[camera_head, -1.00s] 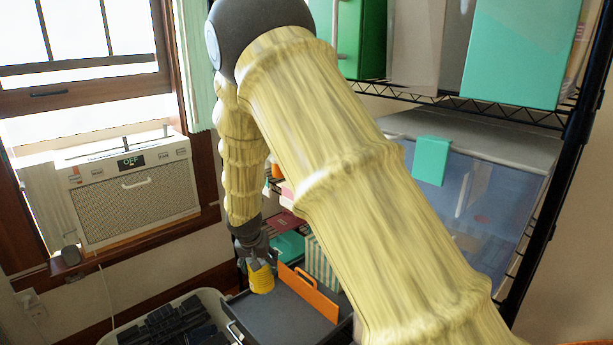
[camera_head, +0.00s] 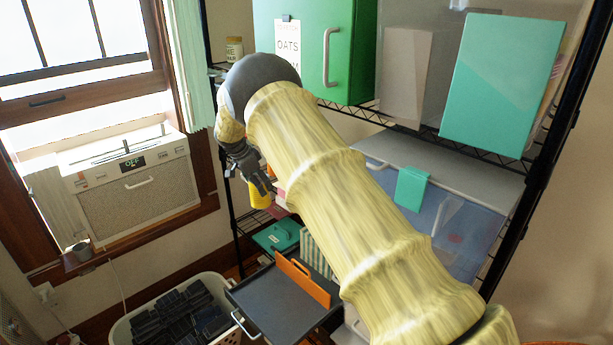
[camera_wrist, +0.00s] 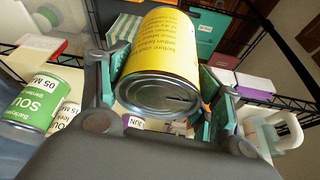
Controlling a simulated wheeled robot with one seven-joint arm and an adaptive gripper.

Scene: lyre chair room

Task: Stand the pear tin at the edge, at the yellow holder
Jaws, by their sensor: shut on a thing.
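My gripper (camera_head: 250,178) is shut on a yellow tin (camera_head: 259,196) and holds it up beside the rack, above the grey tray. The wrist view shows the yellow tin (camera_wrist: 162,62) between the fingers, its metal end towards the camera. Its small print is upside down, so I cannot read whether it is the pear tin. I cannot make out a yellow holder in either view; my arm covers part of the rack.
The pulled-out grey tray (camera_head: 275,305) carries an orange divider (camera_head: 304,282). A white basket (camera_head: 122,330) of dark items stands left of it. The window air conditioner (camera_head: 135,190) is at left.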

